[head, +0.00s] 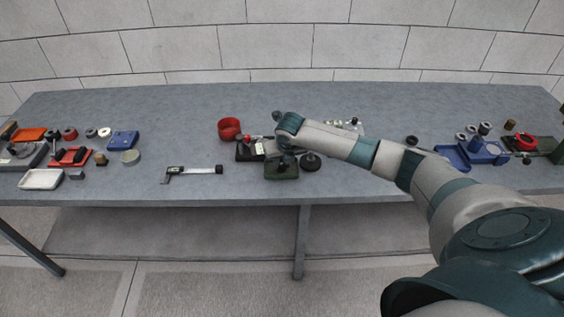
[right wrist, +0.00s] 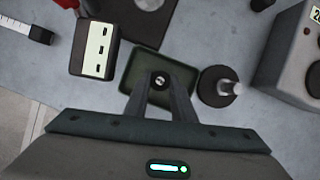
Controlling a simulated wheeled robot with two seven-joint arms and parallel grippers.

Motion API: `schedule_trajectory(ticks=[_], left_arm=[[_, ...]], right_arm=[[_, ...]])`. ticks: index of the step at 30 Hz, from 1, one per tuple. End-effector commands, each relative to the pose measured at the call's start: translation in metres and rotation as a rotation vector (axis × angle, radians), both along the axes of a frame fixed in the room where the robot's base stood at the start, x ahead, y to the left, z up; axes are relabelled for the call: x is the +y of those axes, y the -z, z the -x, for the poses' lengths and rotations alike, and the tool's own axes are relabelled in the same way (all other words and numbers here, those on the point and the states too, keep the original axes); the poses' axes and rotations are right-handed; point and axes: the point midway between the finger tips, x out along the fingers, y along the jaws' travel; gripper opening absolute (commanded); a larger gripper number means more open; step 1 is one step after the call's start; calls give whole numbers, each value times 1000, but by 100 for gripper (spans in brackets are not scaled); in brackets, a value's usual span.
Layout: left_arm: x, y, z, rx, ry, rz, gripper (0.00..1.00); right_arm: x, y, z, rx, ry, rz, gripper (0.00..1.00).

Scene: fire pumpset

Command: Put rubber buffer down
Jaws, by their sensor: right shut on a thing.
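My right gripper (right wrist: 160,84) is shut on the rubber buffer (right wrist: 160,80), a small dark piece with a round metal stud between the fingertips. Most of the buffer is hidden by the fingers. In the right wrist view the gripper is over a dark green tray (right wrist: 138,62); I cannot tell whether the buffer touches it. In the head view the right gripper (head: 284,153) is above the same green tray (head: 282,173), near the table's front edge. My left gripper is not in view.
A black round base with a metal stem (right wrist: 220,86) stands just right of the tray. A black box with a white label (right wrist: 96,46) is at its left. A caliper (head: 193,171) and red ring (head: 229,128) lie further left. Clear table lies between the caliper and the left-hand trays.

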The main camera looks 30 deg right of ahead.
Motion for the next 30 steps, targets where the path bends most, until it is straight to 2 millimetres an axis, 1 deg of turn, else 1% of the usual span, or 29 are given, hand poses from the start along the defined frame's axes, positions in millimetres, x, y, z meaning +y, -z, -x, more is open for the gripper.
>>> schedule_trajectory(ticks=[2,3,5,14,20,26,30], left_arm=[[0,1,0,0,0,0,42],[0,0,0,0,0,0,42],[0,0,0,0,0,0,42],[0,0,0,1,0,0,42],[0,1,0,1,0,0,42],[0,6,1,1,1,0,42],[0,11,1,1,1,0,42]], right_arm=[[0,2,0,0,0,0,2],[0,2,0,0,0,0,28],[0,2,0,0,0,0,42],[0,2,0,0,0,0,42],[0,-5,1,-1,0,0,42],[3,-25,8,-3,-1,0,42],[6,-47,17,-4,-3,0,42]])
